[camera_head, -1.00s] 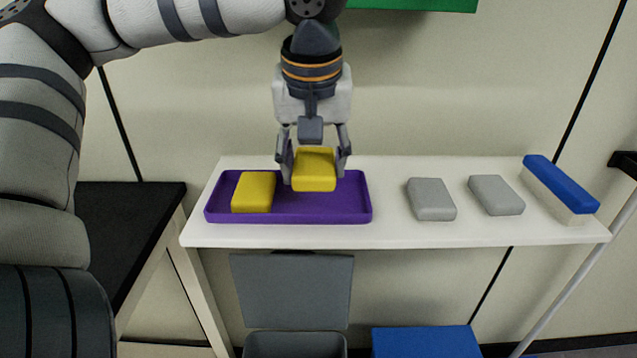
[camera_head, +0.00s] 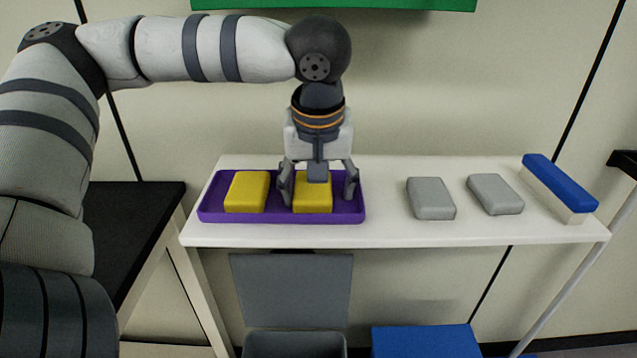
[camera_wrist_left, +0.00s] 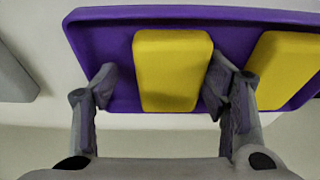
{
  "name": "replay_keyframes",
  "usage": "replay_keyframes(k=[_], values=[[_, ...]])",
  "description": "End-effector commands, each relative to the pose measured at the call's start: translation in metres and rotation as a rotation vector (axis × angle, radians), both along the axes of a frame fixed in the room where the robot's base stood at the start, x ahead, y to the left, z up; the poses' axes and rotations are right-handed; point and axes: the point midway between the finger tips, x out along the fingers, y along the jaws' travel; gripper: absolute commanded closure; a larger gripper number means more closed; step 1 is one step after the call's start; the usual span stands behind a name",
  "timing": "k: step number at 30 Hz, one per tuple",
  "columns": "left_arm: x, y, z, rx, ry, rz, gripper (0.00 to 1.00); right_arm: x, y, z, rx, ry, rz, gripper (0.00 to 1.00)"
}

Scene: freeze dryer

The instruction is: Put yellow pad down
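A yellow pad (camera_head: 313,197) rests in the right part of the purple tray (camera_head: 225,218). My left gripper (camera_head: 318,188) is above it with its fingers spread on either side. In the left wrist view the pad (camera_wrist_left: 172,70) lies between the open fingers (camera_wrist_left: 158,88). A gap shows on the left side of the pad there; the other finger is close to it, and I cannot tell if it touches. A second yellow pad (camera_head: 247,192) lies in the tray's left part. My right gripper is not in view.
The tray stands on a white shelf (camera_head: 390,236). Two grey pads (camera_head: 431,198) and a blue-topped white block (camera_head: 560,182) are to its right. The shelf between tray and grey pads is clear. A green object (camera_head: 400,5) hangs above.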

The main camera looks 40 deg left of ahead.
Motion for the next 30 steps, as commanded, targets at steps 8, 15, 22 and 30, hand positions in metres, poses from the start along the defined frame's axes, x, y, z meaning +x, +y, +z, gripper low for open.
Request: replay_keyframes(k=[8, 15, 22, 30], values=[[0.000, 0.000, 0.000, 0.001, 0.002, 0.001, 0.31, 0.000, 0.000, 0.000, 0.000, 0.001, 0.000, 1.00], [-0.007, -0.007, 0.047, 0.001, -0.006, -0.001, 0.31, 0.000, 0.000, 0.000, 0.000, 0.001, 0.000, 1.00], [-0.021, -0.017, 0.103, 0.001, -0.001, -0.001, 0.31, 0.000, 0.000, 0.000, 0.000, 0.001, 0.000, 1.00], [-0.025, -0.021, 0.122, 0.000, 0.002, -0.001, 0.31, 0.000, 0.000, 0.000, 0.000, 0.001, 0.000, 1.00]])
